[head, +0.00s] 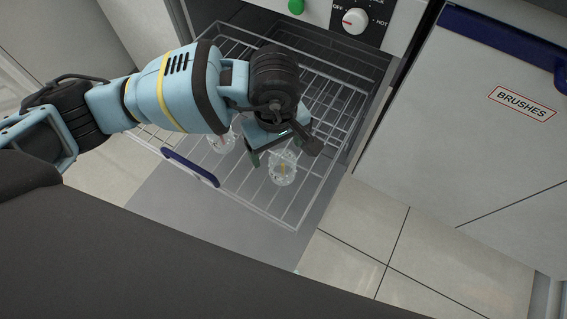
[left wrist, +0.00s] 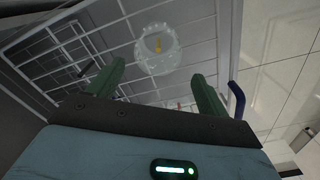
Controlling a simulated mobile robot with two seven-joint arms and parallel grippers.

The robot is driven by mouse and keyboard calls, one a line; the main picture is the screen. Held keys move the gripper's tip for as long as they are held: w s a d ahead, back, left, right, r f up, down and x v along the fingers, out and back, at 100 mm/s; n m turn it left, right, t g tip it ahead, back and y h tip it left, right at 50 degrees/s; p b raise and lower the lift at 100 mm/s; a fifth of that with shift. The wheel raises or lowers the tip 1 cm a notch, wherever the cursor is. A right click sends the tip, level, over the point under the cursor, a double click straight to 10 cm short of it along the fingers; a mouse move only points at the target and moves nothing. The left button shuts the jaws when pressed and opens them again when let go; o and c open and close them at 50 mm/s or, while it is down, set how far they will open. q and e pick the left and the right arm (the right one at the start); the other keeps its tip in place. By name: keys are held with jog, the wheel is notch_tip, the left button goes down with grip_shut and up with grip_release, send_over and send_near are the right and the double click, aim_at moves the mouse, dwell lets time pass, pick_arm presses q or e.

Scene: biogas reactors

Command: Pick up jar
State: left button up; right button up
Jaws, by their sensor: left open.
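A clear jar (head: 283,168) with a small orange-yellow mark stands in the pulled-out wire rack (head: 237,191). A second clear jar (head: 222,138) with something reddish stands further left in the rack, partly hidden by my left arm. My left gripper (head: 277,156) is over the rack, just beside the first jar, pointing down. In the left wrist view its green fingers (left wrist: 155,88) are spread apart with nothing between them, and the clear jar (left wrist: 158,49) lies beyond their tips. My right gripper is not in view.
A closed door labelled BRUSHES (head: 522,104) is at right. The tiled floor (head: 372,232) is clear.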

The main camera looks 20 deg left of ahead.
aim_at(279, 158)
pick_arm(q)
jog(key=shift+s+d+f+b, duration=0.1)
jog(key=shift+f+b, duration=0.35)
jog(key=shift+f, duration=0.9)
jog(key=shift+d+f, duration=0.15)
jog(key=shift+f, duration=0.15)
jog(key=f+b, duration=0.1)
jog(key=f, duration=0.1)
jog(key=d+f+b, duration=0.1)
jog(key=f, duration=0.1)
jog(key=shift+s+f, duration=0.15)
jog(key=shift+s, duration=0.05)
jog(key=shift+f, duration=0.15)
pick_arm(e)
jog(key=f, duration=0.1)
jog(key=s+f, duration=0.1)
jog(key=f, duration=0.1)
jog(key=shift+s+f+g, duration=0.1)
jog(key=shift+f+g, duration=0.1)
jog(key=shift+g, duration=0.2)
